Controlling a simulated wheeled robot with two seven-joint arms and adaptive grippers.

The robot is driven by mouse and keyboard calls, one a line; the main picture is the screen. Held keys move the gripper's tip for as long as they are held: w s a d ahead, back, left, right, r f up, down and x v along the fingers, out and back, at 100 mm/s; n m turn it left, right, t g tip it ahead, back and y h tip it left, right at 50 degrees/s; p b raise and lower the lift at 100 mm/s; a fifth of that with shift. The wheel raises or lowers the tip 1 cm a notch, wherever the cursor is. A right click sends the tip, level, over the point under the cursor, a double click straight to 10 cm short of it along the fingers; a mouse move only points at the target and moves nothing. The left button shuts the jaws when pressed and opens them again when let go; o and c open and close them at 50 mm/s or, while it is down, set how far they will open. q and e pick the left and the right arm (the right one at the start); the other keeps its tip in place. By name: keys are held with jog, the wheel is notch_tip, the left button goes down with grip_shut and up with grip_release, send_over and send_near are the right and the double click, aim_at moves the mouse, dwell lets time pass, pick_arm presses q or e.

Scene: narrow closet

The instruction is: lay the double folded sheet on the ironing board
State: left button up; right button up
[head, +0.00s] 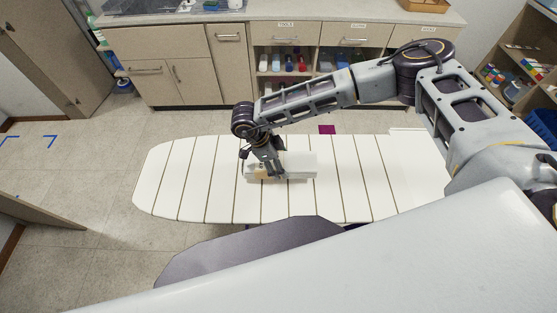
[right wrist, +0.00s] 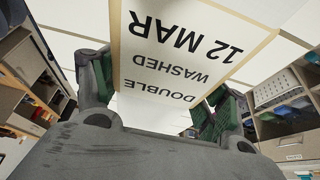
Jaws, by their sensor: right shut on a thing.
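The double folded sheet is a flat white bundle (head: 302,165) over the middle of the ironing board (head: 180,185). In the head view I cannot tell whether it rests on the board or is held just above it. Its label (right wrist: 190,50), reading "DOUBLE WASHED 12 MAR", fills the top middle of the right wrist view. My right gripper (head: 268,172) is shut on the left part of the sheet. In the right wrist view its green-padded fingers (right wrist: 155,95) stand on either side of the sheet. My left gripper is not in view.
The white board with dark stripes is otherwise bare at left and right. A cabinet (head: 180,65) with drawers and open shelves of bottles stands behind it. A dark purple patch (head: 327,129) shows at the board's far edge. Open shelving (head: 520,60) and a blue basket (head: 544,125) are at the right.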

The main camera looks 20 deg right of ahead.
jog(key=o, duration=1.5)
jog(key=shift+a, duration=0.15)
jog(key=shift+w+a+b, duration=0.3)
jog(key=shift+a+b, duration=0.5)
jog(key=shift+a, duration=0.15)
jog(key=shift+w+a, duration=0.15)
jog(key=shift+a, duration=0.3)
